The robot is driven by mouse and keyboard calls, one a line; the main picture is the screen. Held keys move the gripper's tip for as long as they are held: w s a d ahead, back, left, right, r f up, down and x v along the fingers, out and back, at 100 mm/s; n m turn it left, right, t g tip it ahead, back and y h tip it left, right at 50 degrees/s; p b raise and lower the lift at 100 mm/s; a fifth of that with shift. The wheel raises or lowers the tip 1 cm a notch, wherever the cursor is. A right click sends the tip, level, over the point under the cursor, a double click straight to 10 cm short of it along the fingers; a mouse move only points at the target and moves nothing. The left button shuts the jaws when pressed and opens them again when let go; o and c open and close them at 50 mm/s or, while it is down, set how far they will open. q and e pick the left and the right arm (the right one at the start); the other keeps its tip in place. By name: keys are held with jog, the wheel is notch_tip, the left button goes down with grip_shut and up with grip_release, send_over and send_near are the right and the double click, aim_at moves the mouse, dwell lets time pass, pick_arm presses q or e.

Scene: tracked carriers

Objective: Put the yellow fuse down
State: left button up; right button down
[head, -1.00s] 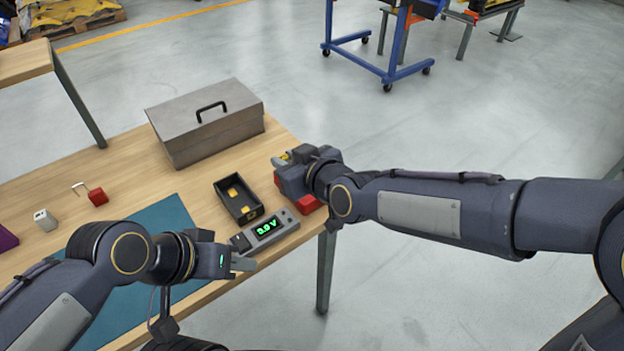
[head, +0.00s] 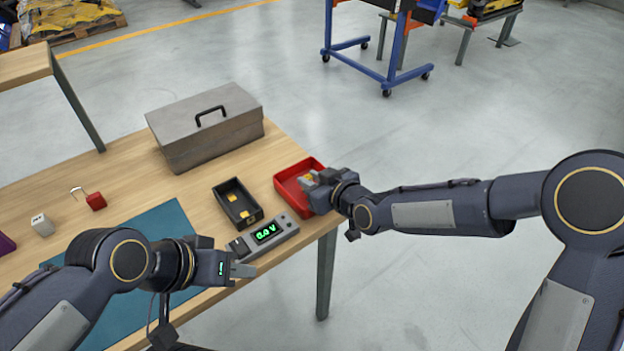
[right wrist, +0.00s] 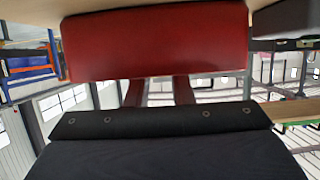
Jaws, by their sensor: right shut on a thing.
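The yellow fuse (head: 309,176) shows only as a small patch of yellow at the fingertips of my right gripper (head: 308,179). The right gripper is shut on it, at the right side of the red tray (head: 284,185), and its fingers reach over the tray. I cannot tell whether the fuse touches the tray floor. In the right wrist view the tray's red wall (right wrist: 155,45) hides the fingertips and the fuse. My left gripper (head: 243,270) is near the table's front edge, close to the meter; its jaw state is unclear.
A grey meter (head: 283,234) reading 0.0 V lies beside a black open box (head: 229,213) with yellow pieces inside. A grey toolbox (head: 205,140) stands behind. A red padlock (head: 96,201), a small white block (head: 42,225) and a teal mat (head: 170,222) are left.

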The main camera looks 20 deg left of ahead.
jog(key=shift+f, duration=0.1)
jog(key=c, duration=1.3)
grip_release()
jog(key=shift+o, duration=0.2)
jog(key=shift+r, duration=0.25)
jog(key=v, duration=1.2)
jog(key=shift+w, duration=0.1)
